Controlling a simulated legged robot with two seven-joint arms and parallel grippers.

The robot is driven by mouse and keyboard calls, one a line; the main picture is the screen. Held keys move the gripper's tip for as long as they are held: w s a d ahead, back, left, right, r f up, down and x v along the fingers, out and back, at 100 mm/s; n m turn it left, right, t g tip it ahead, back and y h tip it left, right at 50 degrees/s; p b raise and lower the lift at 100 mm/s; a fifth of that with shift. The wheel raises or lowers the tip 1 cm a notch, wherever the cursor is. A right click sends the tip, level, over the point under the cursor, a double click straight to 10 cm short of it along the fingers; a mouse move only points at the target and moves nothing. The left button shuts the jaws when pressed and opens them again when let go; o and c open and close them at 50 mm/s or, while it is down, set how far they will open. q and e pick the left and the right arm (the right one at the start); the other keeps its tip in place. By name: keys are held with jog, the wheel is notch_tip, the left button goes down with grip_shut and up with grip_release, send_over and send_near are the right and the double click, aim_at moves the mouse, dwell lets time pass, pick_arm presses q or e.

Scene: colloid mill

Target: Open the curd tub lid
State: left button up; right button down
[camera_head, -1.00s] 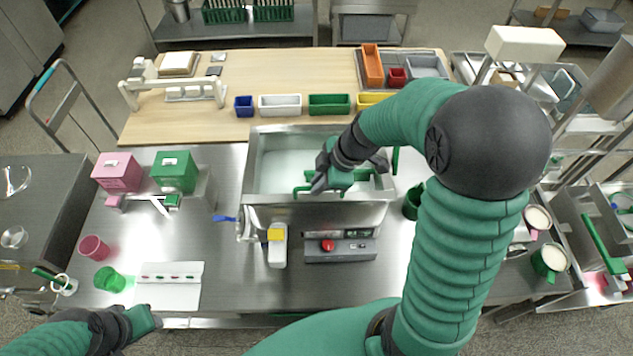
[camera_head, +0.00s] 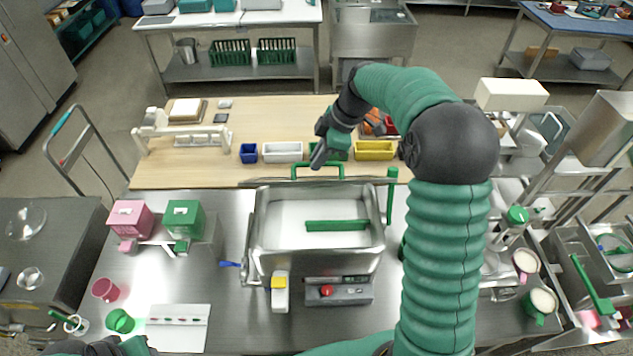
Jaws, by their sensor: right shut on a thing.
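The steel curd tub (camera_head: 258,262) stands at the middle of the metal table with its top open. White contents (camera_head: 290,238) and a green bar (camera_head: 337,225) show inside. The tub lid (camera_head: 270,182) is raised at the tub's back edge and seen almost edge-on. Its green handle (camera_head: 318,171) is at the far side of the lid, above the back edge. My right gripper (camera_head: 318,157) is shut on this handle, and its fingers hide part of it. My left gripper (camera_head: 130,345) is cut off at the bottom left edge, away from the tub; its fingers cannot be made out.
A wooden board with blue, white, green and yellow bins (camera_head: 376,150) lies behind the tub. A green post (camera_head: 391,190) stands at the tub's back right. A control box (camera_head: 340,291) sits in front. Pink (camera_head: 131,219) and green boxes (camera_head: 184,220) stand left.

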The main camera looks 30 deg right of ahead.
jog(key=w+d+r+p, duration=0.2)
jog(key=w+d+p, duration=0.4)
jog(key=w, duration=0.4)
jog(key=shift+w+d+r, duration=0.3)
jog(key=shift+d+r, duration=0.1)
jog(key=shift+d, duration=0.1)
